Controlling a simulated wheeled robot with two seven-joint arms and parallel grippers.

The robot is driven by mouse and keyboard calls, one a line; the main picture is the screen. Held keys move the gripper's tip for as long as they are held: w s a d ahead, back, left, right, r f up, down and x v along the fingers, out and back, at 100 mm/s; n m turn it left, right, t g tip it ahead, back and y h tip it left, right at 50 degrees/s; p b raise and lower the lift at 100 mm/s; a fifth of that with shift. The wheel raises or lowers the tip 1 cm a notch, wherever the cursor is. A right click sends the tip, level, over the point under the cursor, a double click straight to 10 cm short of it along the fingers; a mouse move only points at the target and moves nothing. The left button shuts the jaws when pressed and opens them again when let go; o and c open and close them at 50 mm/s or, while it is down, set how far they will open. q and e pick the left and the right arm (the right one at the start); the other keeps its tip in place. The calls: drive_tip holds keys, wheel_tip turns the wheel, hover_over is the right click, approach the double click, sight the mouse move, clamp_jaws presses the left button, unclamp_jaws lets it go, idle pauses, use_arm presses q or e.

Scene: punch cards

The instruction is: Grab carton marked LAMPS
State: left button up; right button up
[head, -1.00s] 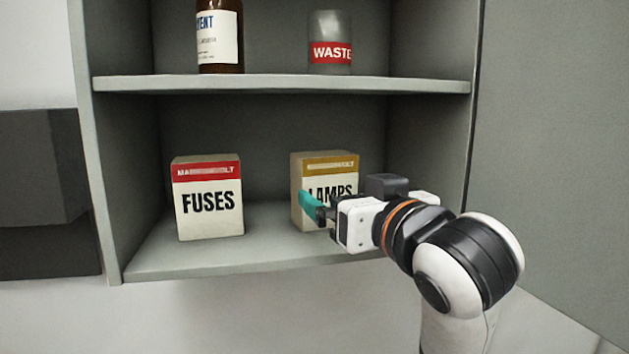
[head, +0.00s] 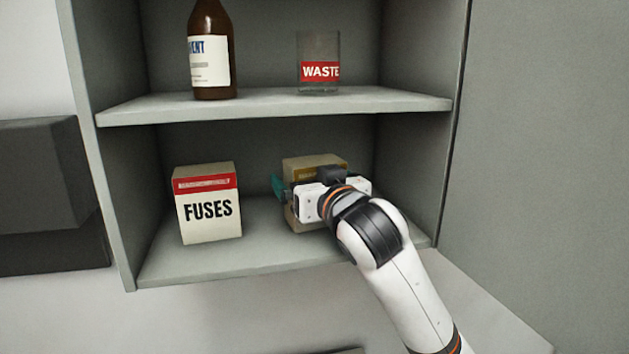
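The LAMPS carton (head: 314,163), tan with a mustard band, stands on the lower shelf of the grey cabinet, right of the middle. My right gripper (head: 300,190) is in front of it and hides most of its face, including the lettering. One teal finger shows beside the carton's left side. The other finger is hidden, so I cannot tell whether the gripper is open around the carton or shut on it. My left gripper is not in view.
A FUSES carton (head: 208,206) with a red band stands to the left on the same lower shelf (head: 190,264). A brown bottle (head: 210,55) and a clear WASTE container (head: 319,62) stand on the upper shelf (head: 270,107). The cabinet's right wall (head: 410,175) is close to my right arm.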

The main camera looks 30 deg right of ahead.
drive_tip(key=shift+w+f, duration=0.1)
drive_tip(key=shift+w, duration=0.1)
drive_tip(key=shift+s, duration=0.1)
drive_tip(key=c, duration=1)
drive_tip(key=shift+o, duration=0.2)
